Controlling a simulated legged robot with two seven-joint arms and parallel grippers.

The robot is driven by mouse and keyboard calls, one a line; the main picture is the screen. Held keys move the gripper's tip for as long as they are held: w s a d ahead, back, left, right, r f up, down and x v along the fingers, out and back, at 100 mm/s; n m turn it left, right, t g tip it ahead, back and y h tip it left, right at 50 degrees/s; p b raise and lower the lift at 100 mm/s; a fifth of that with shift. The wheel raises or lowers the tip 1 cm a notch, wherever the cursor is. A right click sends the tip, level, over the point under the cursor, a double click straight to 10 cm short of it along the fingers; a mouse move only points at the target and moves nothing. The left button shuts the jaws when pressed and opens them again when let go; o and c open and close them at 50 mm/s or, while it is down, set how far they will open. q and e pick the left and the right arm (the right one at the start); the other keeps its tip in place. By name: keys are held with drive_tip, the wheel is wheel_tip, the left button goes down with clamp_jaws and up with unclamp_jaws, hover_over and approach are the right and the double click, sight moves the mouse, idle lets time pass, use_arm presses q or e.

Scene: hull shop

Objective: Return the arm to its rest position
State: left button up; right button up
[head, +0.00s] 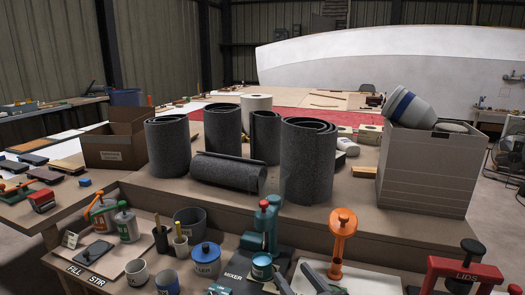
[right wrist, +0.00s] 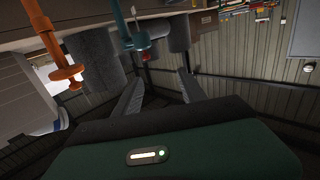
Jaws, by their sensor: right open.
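My right gripper (head: 303,279) shows at the bottom edge of the head view, its two grey fingers apart and empty, in front of the teal mixer (head: 270,228) and the orange press (head: 342,235). In the right wrist view the gripper (right wrist: 160,88) is also open, with nothing between its fingers. That view is turned over, with the orange press (right wrist: 62,75) at the left and the teal mixer (right wrist: 130,35) at the top. My left gripper is in neither view.
Dark rolls (head: 307,160) stand on the raised shelf behind, beside a grey crate (head: 420,170) holding a white-and-blue drum. Cans, a blue-lidded pot (head: 206,262) and a FILL/STIR board (head: 108,262) crowd the left front. A red LIDS stand (head: 465,270) is at the right front.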

drive_tip(key=s+d+f+m+g+h, duration=0.1)
drive_tip(key=d+f+m+g+h, duration=0.15)
drive_tip(key=d+f, duration=0.4)
drive_tip(key=s+d+f+m+g+h, duration=0.1)
drive_tip(key=d+f+g+h, duration=0.25)
drive_tip(key=f, duration=0.55)
drive_tip(key=s+d+f+m+g+h, duration=0.1)
drive_tip(key=s+d+f+g, duration=0.2)
drive_tip(key=s+f+g, duration=0.55)
use_arm(q)
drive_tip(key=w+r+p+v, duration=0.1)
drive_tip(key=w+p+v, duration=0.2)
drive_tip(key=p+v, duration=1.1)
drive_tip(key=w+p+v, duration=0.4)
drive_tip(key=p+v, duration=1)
drive_tip(key=p, duration=0.1)
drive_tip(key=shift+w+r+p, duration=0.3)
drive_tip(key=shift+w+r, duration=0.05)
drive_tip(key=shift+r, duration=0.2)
use_arm(e)
drive_tip(key=s+r, duration=0.2)
drive_tip(key=r, duration=1.1)
drive_tip(key=s+r+t, duration=0.1)
drive_tip(key=s+r, duration=0.1)
drive_tip(key=r, duration=1.2)
drive_tip(key=shift+s+a, duration=0.15)
drive_tip(key=shift+s, duration=0.25)
